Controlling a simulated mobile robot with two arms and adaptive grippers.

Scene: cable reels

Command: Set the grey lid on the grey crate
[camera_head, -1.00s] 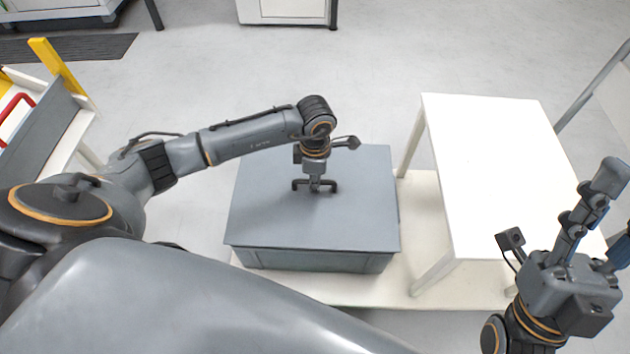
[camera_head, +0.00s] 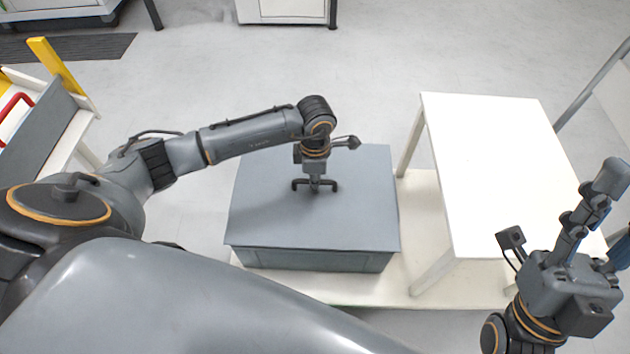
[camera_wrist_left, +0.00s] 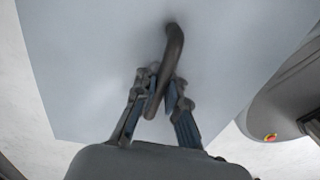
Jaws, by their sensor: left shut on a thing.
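The grey lid (camera_head: 350,215) lies over the top of the grey crate (camera_head: 315,259), and its edges look roughly in line with the crate walls. The crate stands on a low white platform. The lid has a dark handle at its middle. My left gripper (camera_head: 315,183) is shut on this handle, which also shows between the fingers in the left wrist view (camera_wrist_left: 166,80). Whether a thin gap is left between lid and crate I cannot tell. My right gripper (camera_head: 590,215) is raised at the right, away from the lid; its fingers point up.
A white table (camera_head: 490,165) stands close to the right of the crate, its top bare. The low white platform (camera_head: 430,225) runs under both. At the left is a cart (camera_head: 45,130) with a yellow post and red handle. The floor behind the crate is clear.

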